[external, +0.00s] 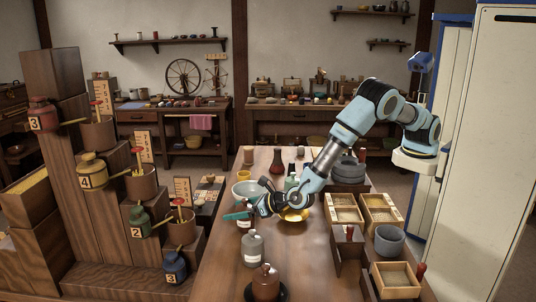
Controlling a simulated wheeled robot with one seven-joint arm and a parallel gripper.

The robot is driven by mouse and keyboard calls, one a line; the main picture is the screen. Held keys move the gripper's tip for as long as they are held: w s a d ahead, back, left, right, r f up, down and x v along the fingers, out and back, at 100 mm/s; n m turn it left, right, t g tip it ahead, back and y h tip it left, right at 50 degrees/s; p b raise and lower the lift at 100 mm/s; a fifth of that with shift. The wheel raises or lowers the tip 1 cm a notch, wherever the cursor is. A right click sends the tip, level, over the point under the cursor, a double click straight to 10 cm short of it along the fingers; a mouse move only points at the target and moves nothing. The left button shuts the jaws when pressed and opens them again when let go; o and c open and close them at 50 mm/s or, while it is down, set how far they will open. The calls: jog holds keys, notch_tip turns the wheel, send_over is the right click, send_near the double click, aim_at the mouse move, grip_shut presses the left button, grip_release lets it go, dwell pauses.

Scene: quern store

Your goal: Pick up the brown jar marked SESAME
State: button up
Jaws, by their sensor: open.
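My gripper (236,214) is at the left side of the long wooden table, low over it, fingers pointing left. It is open. A small jar with a white label (243,224) stands right at or under the fingers and is partly hidden by them; I cannot tell whether they touch it. A grey bottle with a white label (253,249) stands nearer the camera. A brown lidded jar (265,284) sits in a dark dish at the near end. The labels are too small to read, so I cannot tell which one says SESAME.
A yellow dish (293,215) lies under my wrist and a pale bowl (248,189) stands behind the gripper. Brown vases (277,162) and a green bottle (291,183) stand farther back. Wooden trays (395,280) and a grey pot (389,241) fill the right. A stepped stand (105,215) is left.

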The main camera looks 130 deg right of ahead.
grip_shut()
dwell(0.8)
